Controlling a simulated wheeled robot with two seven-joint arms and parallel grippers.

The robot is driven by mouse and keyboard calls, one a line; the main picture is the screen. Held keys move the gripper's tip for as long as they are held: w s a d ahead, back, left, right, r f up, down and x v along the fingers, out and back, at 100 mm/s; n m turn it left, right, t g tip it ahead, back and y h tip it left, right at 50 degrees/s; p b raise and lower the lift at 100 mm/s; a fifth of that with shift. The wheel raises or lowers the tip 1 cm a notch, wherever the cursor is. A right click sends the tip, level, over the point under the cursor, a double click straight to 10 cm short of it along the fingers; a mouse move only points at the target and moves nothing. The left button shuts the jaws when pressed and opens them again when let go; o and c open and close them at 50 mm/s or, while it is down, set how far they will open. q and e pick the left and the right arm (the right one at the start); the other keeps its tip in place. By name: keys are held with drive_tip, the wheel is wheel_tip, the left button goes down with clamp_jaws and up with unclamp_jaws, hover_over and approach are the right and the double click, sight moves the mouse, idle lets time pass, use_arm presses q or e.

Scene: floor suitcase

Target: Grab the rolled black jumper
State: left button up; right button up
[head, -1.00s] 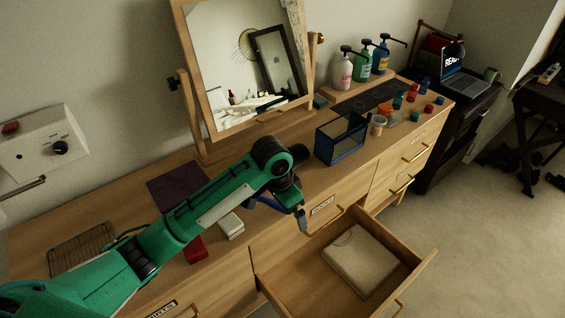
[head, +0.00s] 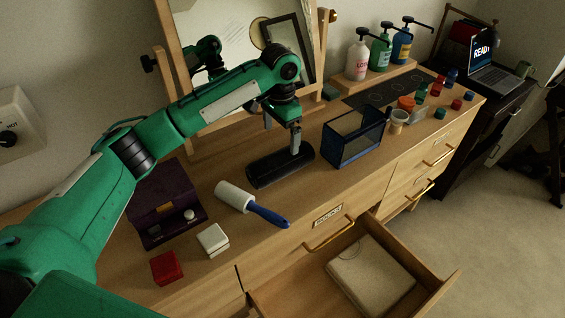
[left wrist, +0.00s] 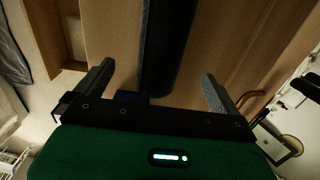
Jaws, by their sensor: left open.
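The rolled black jumper (head: 280,167) appears as a long dark roll lying flat on the wooden dresser top, below the mirror. My left gripper (head: 282,138) is open, pointing down at the roll, with one finger in front of it in the head view. In the left wrist view, the dark roll (left wrist: 166,42) runs lengthwise between the two spread fingers of my left gripper (left wrist: 158,84). I cannot tell whether the fingers touch it. My right gripper is not in view.
A blue-edged clear box (head: 352,138) stands just right of the roll. A lint roller (head: 250,203), a white box (head: 213,240), a red box (head: 167,267) and a dark purple case (head: 165,205) lie to the left. The mirror (head: 228,50) stands behind. An open drawer (head: 440,292) juts out in front.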

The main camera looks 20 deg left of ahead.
sight(281, 154)
use_arm(q)
wheel_tip(281, 154, down, 4)
drive_tip(key=shift+r, duration=0.1)
drive_tip(key=shift+w+f+p, duration=0.1)
drive_tip(key=shift+f+p, duration=0.3)
drive_tip(key=shift+f, duration=1.2)
wheel_tip(281, 154, down, 4)
drive_tip(key=shift+w+r+p, duration=0.15)
drive_tip(key=shift+p, duration=0.35)
drive_tip(key=shift+f, duration=0.45)
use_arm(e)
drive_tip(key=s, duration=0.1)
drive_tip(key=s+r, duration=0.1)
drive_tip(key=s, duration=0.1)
use_arm(q)
drive_tip(key=shift+c, duration=1.3)
drive_tip(key=c, duration=1)
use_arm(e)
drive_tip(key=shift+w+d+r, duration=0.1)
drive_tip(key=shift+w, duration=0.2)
use_arm(q)
drive_tip(key=shift+r, duration=0.1)
